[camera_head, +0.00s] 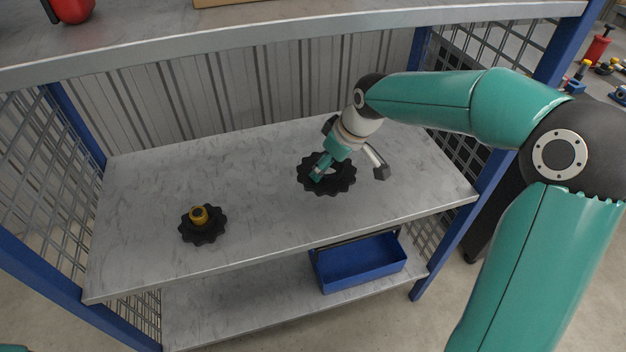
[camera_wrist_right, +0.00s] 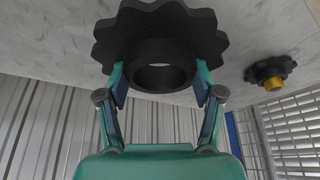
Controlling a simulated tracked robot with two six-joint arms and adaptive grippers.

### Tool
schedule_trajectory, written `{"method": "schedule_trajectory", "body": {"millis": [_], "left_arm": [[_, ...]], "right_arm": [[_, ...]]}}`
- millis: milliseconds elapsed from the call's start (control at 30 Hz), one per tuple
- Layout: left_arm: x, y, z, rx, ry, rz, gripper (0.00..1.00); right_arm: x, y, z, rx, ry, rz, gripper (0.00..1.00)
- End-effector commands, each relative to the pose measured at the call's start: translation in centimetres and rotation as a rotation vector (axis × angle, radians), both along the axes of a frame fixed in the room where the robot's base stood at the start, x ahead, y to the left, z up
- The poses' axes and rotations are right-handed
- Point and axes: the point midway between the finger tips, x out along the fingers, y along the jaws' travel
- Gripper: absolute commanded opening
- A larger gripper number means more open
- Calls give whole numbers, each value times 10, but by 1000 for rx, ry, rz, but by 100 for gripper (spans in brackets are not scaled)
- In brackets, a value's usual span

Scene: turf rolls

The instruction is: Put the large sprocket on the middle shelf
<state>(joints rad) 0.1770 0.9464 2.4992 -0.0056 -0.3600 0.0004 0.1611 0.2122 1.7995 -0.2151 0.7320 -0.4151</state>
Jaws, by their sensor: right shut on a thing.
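The large sprocket (camera_head: 343,186) is black and toothed with a raised hub, and it is on or just above the grey middle shelf (camera_head: 250,160), right of its centre. I cannot tell if it touches the shelf. My right gripper (camera_head: 318,174) reaches down onto it. In the right wrist view, the fingers of my right gripper (camera_wrist_right: 160,82) are shut on the hub of the large sprocket (camera_wrist_right: 160,30), one on each side. My left gripper is not in view.
A smaller black sprocket (camera_head: 203,232) with a yellow hub lies on the middle shelf to the left. A blue tray (camera_head: 358,262) stands on the bottom shelf (camera_head: 235,305). The upper shelf (camera_head: 280,28) overhangs the back. Blue posts and mesh close the sides.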

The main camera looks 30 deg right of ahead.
Motion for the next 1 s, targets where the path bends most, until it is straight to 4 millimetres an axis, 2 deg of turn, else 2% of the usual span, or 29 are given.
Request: {"method": "schedule_trajectory", "body": {"millis": [33, 267, 500, 933, 967, 1000], "left_arm": [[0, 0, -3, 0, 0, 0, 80], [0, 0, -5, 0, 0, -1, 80], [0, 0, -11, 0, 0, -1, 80], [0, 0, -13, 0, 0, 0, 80], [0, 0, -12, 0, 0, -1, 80], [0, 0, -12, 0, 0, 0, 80]], "right_arm": [[-2, -4, -9, -1, 0, -9, 9], [-6, -10, -28, 0, -2, -23, 9], [-7, -11, -63, 0, 0, -25, 9], [-7, -12, -72, -1, -5, -26, 9], [-7, -12, -71, -1, -1, -25, 71], [-7, -12, -71, 0, -1, -25, 78]]}}
